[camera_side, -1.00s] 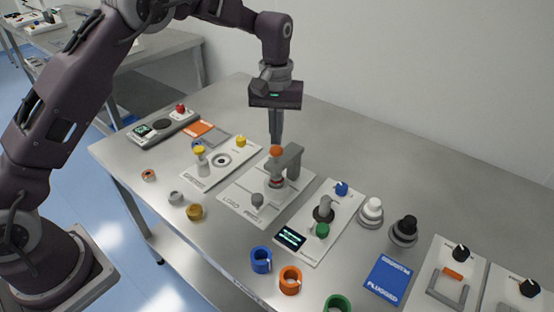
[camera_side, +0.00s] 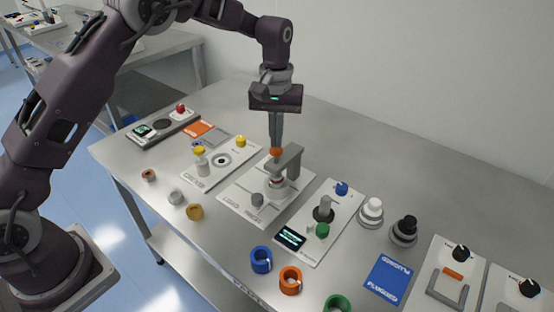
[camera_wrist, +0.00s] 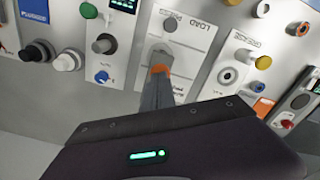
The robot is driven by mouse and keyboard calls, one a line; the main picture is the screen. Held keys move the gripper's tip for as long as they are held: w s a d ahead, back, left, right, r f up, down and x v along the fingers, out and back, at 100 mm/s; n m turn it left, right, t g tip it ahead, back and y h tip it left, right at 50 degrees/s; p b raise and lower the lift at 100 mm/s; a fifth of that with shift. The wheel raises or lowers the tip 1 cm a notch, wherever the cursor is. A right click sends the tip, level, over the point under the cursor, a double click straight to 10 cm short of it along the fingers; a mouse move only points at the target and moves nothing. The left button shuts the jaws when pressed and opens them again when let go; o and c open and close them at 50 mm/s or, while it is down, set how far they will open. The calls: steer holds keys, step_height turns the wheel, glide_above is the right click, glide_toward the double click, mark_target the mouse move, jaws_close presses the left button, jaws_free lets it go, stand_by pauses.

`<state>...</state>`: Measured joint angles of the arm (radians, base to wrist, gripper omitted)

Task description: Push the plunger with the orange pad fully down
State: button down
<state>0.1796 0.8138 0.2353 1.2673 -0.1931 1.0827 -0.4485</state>
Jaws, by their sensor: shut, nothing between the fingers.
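The orange pad (camera_side: 276,152) tops the plunger on the grey press frame (camera_side: 291,160), which stands on a white plate in the middle of the table. My gripper (camera_side: 276,146) is shut and empty, pointing straight down with its fingertips at the orange pad, seemingly touching it. In the wrist view the pad (camera_wrist: 160,69) shows just beyond my fingertips (camera_wrist: 158,76), which partly hide it. Below the plunger, a grey round base (camera_side: 275,187) sits on the plate. Exact contact and the plunger's remaining gap are too small to tell.
A panel with a yellow-topped post (camera_side: 199,152) stands to the left. A panel with a blue knob (camera_side: 341,188) and a green knob (camera_side: 322,230) stands to the right. Blue (camera_side: 261,260) and orange rings (camera_side: 290,280) lie in front. The table behind the press is clear.

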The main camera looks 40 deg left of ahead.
steer(key=shift+f, duration=1.6)
steer(key=shift+r, duration=1.95)
step_height(320, 180, up, 5)
steer(key=shift+r, duration=0.5)
